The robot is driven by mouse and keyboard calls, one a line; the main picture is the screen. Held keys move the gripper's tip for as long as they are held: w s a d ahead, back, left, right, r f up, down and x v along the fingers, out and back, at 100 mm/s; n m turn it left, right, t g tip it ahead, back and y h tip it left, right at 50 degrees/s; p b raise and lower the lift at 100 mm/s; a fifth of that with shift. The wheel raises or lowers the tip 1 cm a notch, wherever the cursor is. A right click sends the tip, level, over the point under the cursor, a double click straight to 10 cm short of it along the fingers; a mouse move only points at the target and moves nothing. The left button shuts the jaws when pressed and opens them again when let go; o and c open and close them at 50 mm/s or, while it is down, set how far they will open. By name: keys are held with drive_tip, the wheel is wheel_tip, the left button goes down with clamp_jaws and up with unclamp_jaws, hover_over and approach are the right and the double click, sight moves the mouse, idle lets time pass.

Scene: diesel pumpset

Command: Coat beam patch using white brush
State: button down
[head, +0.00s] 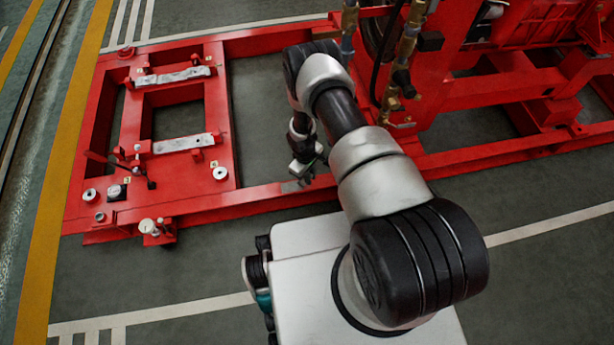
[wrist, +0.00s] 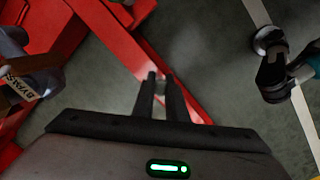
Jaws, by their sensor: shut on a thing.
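My gripper (head: 303,178) is at the red front beam (head: 255,196) of the skid, pointing down at it in the head view. In the wrist view my two dark fingers (wrist: 160,88) are close together over the red beam (wrist: 118,48). A small pale piece (wrist: 160,87) shows between them, which I take to be part of the white brush; its handle and bristles cannot be made out. A greyish area (head: 291,186) shows on the beam beside my fingertips, perhaps the patch. Whether the brush touches it I cannot tell.
A red frame with pale metal pads (head: 182,143) and small fittings lies to the left. Brass valves and pipes (head: 405,50) stand upright behind my arm. A fitting with a BYPASS tag (wrist: 20,85) is at the left of the wrist view. Grey floor (head: 180,275) in front is clear.

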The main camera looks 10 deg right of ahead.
drive_tip(key=d, duration=0.3)
drive_tip(key=shift+d, duration=0.25)
idle(0.6)
wheel_tip(320, 180, up, 8)
drive_tip(key=p, duration=0.5)
idle(0.4)
drive_tip(key=shift+d, duration=0.1)
